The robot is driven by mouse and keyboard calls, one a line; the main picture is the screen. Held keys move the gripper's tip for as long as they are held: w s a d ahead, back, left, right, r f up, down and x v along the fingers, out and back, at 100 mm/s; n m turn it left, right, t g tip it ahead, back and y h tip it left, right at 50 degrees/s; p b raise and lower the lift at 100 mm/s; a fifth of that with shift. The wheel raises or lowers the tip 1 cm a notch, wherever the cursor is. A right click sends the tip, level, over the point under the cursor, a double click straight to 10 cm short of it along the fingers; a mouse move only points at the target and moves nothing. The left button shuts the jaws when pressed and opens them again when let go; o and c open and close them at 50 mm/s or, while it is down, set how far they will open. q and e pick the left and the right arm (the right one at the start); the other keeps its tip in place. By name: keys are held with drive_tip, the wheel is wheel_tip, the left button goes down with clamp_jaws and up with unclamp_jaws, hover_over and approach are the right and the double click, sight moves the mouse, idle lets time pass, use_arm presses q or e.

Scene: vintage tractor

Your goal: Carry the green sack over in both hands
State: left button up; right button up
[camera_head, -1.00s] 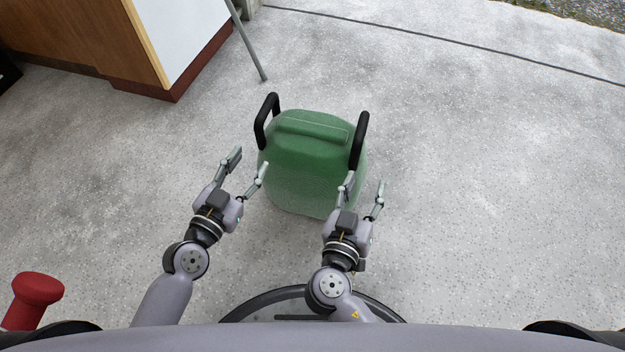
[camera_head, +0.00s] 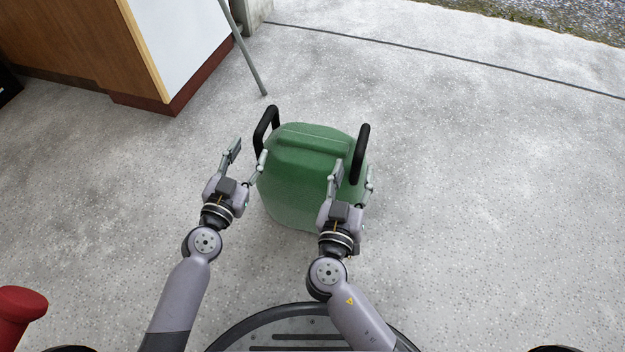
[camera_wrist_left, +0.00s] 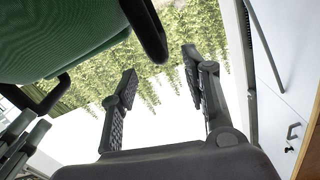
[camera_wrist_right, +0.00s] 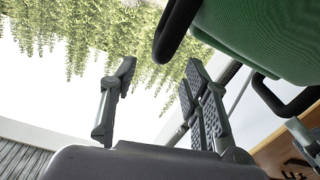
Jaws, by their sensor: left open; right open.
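The green sack (camera_head: 300,190) stands on the concrete floor in front of me, with a black handle on each side. The left handle (camera_head: 265,130) and the right handle (camera_head: 360,153) show in the head view. My left gripper (camera_head: 248,156) is open and empty, just in front and left of the sack near the left handle. My right gripper (camera_head: 353,178) is open, overlapping the sack's right front, near and below the right handle. In the left wrist view a handle (camera_wrist_left: 147,28) is above the open fingers. In the right wrist view a handle (camera_wrist_right: 176,30) is also apart from the fingers.
A wooden cabinet (camera_head: 85,50) with a white side panel (camera_head: 185,45) stands at the upper left. A thin grey pole (camera_head: 245,50) reaches the floor beyond the sack. A red object (camera_head: 20,310) is at the lower left. The floor on the right is clear.

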sight(265, 122)
use_arm(q)
drive_tip(key=x, duration=1.1)
use_arm(e)
drive_tip(key=x, duration=1.1)
use_arm(q)
drive_tip(key=shift+c, duration=0.5)
use_arm(e)
drive_tip(key=shift+c, duration=0.5)
use_arm(q)
clamp_jaws()
use_arm(e)
clamp_jaws()
drive_tip(key=shift+f, duration=0.1)
